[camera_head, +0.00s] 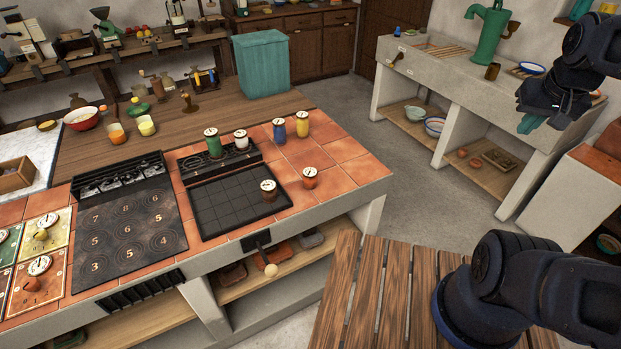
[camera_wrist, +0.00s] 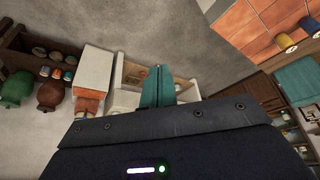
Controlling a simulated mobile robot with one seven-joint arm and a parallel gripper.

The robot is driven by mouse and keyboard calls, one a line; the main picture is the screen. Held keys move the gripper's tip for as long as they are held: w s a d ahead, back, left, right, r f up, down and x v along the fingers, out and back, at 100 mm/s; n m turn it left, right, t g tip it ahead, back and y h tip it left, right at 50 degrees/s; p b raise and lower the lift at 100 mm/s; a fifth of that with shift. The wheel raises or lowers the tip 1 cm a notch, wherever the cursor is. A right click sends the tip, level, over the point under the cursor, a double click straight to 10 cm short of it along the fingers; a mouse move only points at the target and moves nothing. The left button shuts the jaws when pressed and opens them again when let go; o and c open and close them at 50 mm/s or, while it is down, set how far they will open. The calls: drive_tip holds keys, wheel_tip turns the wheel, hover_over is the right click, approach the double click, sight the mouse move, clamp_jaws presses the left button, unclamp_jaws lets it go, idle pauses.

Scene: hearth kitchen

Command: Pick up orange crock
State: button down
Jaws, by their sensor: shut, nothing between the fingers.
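The orange crock (camera_head: 310,178) stands upright on the terracotta tiles of the counter, right of the black grid tray (camera_head: 215,212). It has a pale lid with a dark mark. A similar brown crock (camera_head: 268,190) stands on the tray's right side. My gripper (camera_head: 530,122) is far from the orange crock, up at the right of the head view, in front of the stone sink bench. Its teal fingers are together and empty, as the wrist view (camera_wrist: 158,86) also shows. I cannot make out the orange crock in the wrist view.
Green (camera_head: 214,146), white (camera_head: 241,141), blue (camera_head: 279,131) and yellow (camera_head: 302,127) crocks stand behind the orange one. A teal bin (camera_head: 262,64) is at the counter's back. A slatted wooden table (camera_head: 370,295) is in front. Grey floor lies between counter and sink bench (camera_head: 455,105).

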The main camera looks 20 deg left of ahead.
drive_tip(key=c, duration=0.6)
unclamp_jaws()
